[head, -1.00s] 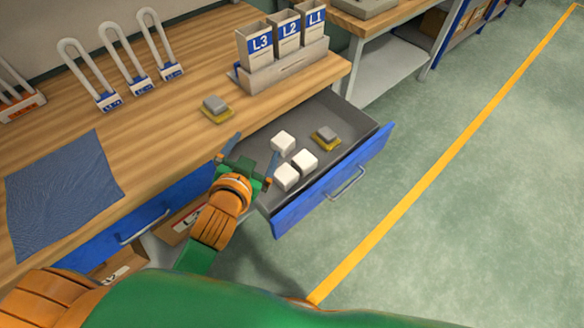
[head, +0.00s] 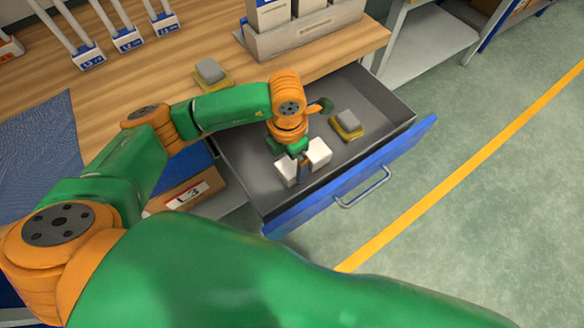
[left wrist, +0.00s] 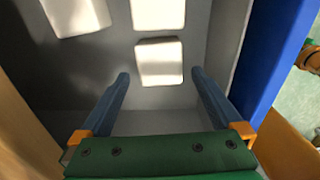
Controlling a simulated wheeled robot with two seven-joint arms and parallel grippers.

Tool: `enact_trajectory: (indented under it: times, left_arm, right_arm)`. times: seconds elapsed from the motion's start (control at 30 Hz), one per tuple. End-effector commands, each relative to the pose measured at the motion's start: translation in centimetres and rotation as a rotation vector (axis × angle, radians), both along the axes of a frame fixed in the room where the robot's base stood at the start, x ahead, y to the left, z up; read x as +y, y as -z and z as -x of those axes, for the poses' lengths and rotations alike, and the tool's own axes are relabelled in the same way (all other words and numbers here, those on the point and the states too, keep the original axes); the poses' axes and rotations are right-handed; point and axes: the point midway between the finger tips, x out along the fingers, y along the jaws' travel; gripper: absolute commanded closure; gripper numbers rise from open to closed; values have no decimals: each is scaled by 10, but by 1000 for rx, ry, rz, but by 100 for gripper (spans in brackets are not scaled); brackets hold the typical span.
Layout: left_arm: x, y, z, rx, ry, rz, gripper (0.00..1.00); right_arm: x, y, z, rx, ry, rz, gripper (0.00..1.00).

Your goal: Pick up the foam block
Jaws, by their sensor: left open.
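White blocks, which look like the foam blocks, lie in the open drawer (head: 243,172). In the head view one white block (head: 320,151) and part of another (head: 284,172) show around my left gripper (head: 301,162), which partly hides them. The left wrist view shows three white blocks; the nearest block (left wrist: 159,63) lies just beyond the fingertips, in line with the gap between them. The left gripper (left wrist: 160,76) is open, with nothing between its blue fingers. It points down into the drawer. My right gripper is not in view.
A grey-and-yellow block (head: 347,124) lies in the drawer; a similar one (head: 212,74) lies on the wooden table (head: 190,50). The blue drawer front (head: 365,178) stands close to the gripper. A divided holder (head: 300,34) and several white loop-shaped locks are farther back.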

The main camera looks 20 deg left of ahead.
Motion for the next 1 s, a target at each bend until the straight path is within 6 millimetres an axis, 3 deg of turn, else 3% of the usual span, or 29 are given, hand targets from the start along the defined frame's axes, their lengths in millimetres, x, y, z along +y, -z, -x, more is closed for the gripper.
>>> enact_trajectory:
  times: [0.23,0.47,0.5,0.57,0.77,0.8,1.0]
  left_arm:
    - [-1,43,0,4,1,2,0]
    - [-1,49,0,2,3,5,0]
    - [-2,48,0,2,3,5,3]
    - [-2,48,0,2,3,5,19]
    - [-2,48,0,1,3,5,73]
    - [-2,48,0,1,3,5,78]
    - [-2,46,-1,0,3,6,78]
  right_arm:
    - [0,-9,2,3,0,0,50]
    - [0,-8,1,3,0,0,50]
    - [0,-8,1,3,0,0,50]
    - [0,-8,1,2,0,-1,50]
    - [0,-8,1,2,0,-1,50]
    - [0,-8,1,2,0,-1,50]
    - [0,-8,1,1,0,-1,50]
